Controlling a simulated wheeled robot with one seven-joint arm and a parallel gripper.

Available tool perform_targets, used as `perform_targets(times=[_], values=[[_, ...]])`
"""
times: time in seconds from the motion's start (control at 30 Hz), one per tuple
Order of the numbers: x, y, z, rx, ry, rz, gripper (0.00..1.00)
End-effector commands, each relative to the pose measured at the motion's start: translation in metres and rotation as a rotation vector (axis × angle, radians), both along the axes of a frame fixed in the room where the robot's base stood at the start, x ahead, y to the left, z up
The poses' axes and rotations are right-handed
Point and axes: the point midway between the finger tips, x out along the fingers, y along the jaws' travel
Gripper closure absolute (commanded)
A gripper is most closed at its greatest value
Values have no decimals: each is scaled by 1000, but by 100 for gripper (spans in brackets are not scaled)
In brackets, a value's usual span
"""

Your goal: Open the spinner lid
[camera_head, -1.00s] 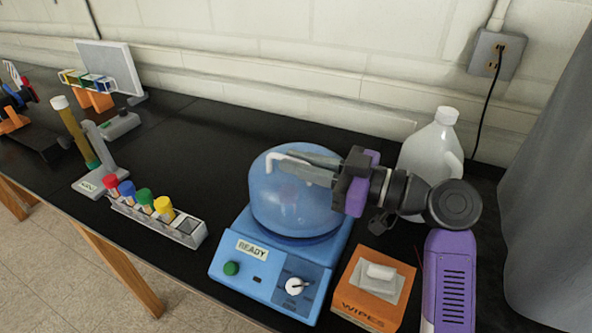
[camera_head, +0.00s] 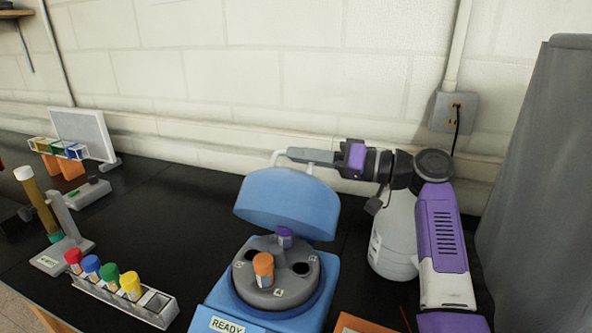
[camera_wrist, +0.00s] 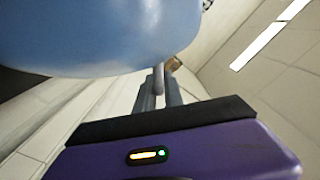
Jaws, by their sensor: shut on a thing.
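The spinner (camera_head: 262,290) is a blue machine with a READY label on its front. Its domed blue lid (camera_head: 288,203) is raised and tilted back, and the grey rotor (camera_head: 280,292) shows below it. The rotor holds an orange-capped tube (camera_head: 264,266) and a purple-capped tube (camera_head: 284,236); other holes are dark and empty. My gripper (camera_head: 296,156) is shut on the white lid handle (camera_head: 278,157) at the top of the lid.
A rack (camera_head: 130,302) with several coloured-cap tubes stands left of the spinner. A white jug (camera_head: 396,240) stands behind my arm at right. An orange wipes box (camera_head: 352,323) is at the bottom edge.

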Motion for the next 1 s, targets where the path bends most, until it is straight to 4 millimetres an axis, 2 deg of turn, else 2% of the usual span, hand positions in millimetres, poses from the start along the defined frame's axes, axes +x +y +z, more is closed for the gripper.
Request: perform_targets(times=[0.23, 0.77, 0.8, 0.87, 0.9, 1.0], values=[[13, -7, -3, 28, 81, -2, 100], [16, -8, -5, 35, 106, -3, 100], [16, -8, -5, 35, 106, -3, 84], [16, -7, -5, 35, 105, -3, 72], [16, -7, -5, 36, 105, -2, 68], [16, -7, -4, 36, 104, -1, 68]])
